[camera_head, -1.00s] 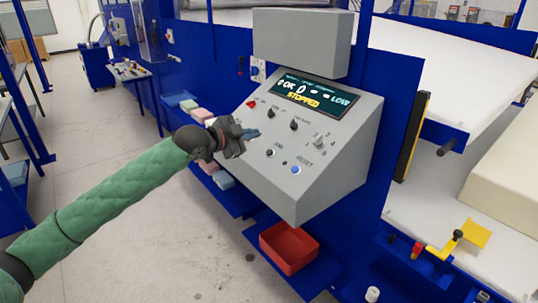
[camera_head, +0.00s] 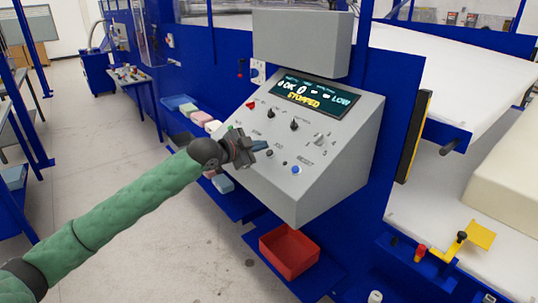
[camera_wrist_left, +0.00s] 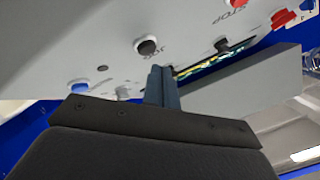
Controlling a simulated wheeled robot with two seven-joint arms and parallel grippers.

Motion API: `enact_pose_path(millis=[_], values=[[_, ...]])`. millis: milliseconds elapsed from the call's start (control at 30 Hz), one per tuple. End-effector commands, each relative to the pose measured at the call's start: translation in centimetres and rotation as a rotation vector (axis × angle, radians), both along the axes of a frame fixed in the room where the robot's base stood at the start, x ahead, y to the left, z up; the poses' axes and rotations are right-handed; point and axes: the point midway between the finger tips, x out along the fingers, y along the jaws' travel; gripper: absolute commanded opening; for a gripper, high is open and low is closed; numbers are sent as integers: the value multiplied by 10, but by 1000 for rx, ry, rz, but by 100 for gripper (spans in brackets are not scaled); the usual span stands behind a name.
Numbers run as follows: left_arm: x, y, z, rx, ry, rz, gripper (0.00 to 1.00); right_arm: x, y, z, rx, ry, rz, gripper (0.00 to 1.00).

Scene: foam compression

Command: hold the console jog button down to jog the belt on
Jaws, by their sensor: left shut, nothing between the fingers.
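The grey console (camera_head: 330,150) has a sloped panel with a display (camera_head: 308,92) reading STOPPED. The black jog button (camera_wrist_left: 147,46) shows in the left wrist view with its JOG label beside it. In the head view my gripper mostly hides it. My left gripper (camera_head: 266,147) is shut and empty. Its fingertips (camera_wrist_left: 163,72) are close to the jog button, just beside its label. I cannot tell whether they touch the panel. My right gripper is in neither view.
A blue reset button (camera_head: 296,169) and several knobs (camera_head: 294,125) are on the panel. A red bin (camera_head: 289,252) sits below the console. Coloured foam blocks (camera_head: 200,117) lie on blue shelves to the left. A white belt (camera_head: 440,82) runs to the right.

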Motion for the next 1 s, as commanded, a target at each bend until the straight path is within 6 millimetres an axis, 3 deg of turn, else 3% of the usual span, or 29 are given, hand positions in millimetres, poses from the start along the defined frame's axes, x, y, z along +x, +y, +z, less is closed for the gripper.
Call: enact_pose_path(millis=[1000], values=[[2, -3, -5, -1, 0, 0, 0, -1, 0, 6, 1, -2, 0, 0]])
